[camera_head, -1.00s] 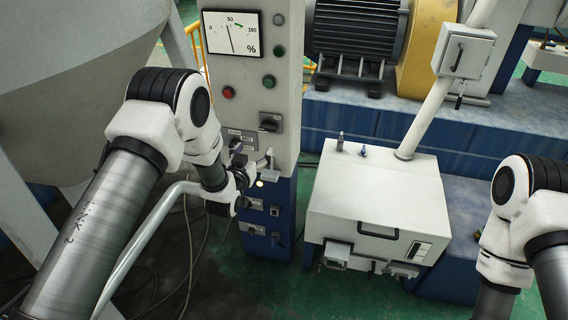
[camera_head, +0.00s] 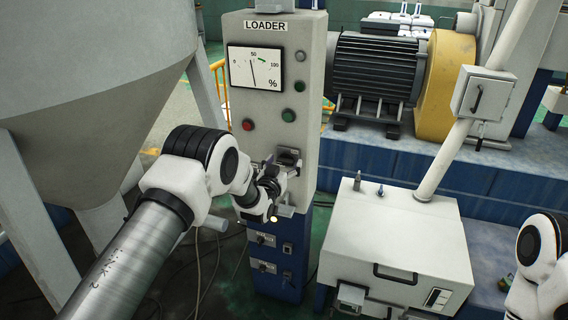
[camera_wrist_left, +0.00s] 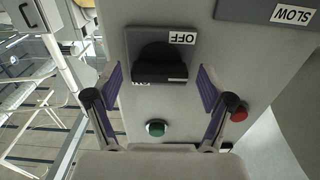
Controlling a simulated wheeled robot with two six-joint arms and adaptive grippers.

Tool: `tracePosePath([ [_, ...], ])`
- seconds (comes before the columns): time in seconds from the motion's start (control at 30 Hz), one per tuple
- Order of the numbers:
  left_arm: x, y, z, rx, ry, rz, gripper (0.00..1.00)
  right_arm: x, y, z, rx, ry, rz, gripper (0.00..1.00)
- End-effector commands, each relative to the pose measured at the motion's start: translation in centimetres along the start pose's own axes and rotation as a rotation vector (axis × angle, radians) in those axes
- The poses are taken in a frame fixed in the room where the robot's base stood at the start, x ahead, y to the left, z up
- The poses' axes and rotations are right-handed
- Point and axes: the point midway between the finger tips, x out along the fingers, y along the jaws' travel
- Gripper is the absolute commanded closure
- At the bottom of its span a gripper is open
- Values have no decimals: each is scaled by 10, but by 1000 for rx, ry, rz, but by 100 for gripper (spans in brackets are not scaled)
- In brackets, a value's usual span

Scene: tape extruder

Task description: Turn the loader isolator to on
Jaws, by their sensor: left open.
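The loader isolator is a black rotary knob (camera_wrist_left: 158,64) on a dark plate on the front of the light-grey LOADER cabinet (camera_head: 263,110). The wrist view shows it upside down, with an OFF label (camera_wrist_left: 182,38) on one side and a second label partly hidden behind the knob. Part of the isolator (camera_head: 288,157) shows in the head view, just above my left gripper (camera_head: 281,172). In the wrist view my left gripper (camera_wrist_left: 160,88) is open. Its purple-padded fingers lie on both sides of the knob, with gaps; contact is not visible. My right gripper is out of view.
A red button (camera_head: 248,124) and a green button (camera_head: 289,115) sit above the isolator, under the gauge (camera_head: 254,67). Lower switches (camera_head: 263,239) are on the blue cabinet base. A white box machine (camera_head: 395,235) stands right; a large hopper (camera_head: 90,90) stands left.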

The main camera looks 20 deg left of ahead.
Motion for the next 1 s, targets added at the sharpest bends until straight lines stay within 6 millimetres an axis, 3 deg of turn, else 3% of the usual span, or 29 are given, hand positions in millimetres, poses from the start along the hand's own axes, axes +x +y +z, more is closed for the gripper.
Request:
tracePosePath([
  [0.1, 0, 0, 0, 0, 0, 0, 22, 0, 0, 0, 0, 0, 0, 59],
  [0.27, 0, 0, 0, 0, -1, 0, 79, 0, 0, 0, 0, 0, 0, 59],
  [0.67, 0, 0, 1, 30, -1, 0, 79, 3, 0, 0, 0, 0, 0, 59],
  [1.0, 0, 1, 3, 214, 0, 0, 79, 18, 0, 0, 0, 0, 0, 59],
])
